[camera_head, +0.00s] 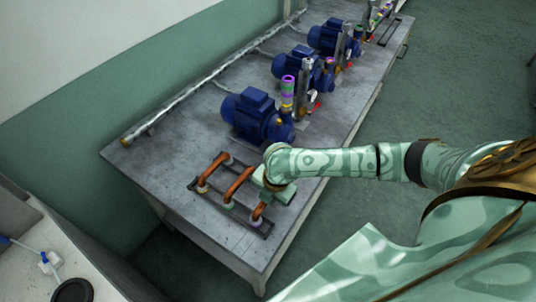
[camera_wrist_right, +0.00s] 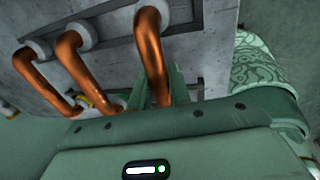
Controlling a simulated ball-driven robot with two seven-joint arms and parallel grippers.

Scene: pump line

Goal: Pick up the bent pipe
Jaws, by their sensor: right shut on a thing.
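Several copper-coloured bent pipes stand side by side in a dark rack (camera_head: 226,206) at the near end of the table. My right gripper (camera_head: 270,190) is over the rightmost bent pipe (camera_head: 261,208), shut on it. In the right wrist view this bent pipe (camera_wrist_right: 150,50) rises between the fingers of the gripper (camera_wrist_right: 158,92), its far end still at a pale collar on the rack. The middle bent pipe (camera_head: 237,184) and the left bent pipe (camera_head: 208,171) are beside it, apart from the gripper. My left gripper is not in view.
A blue pump (camera_head: 254,115) stands on the grey table (camera_head: 180,150) just behind the rack, with more blue pumps (camera_head: 297,67) farther back. A long silver pipe (camera_head: 205,82) runs along the wall side. The floor (camera_head: 430,90) right of the table is clear.

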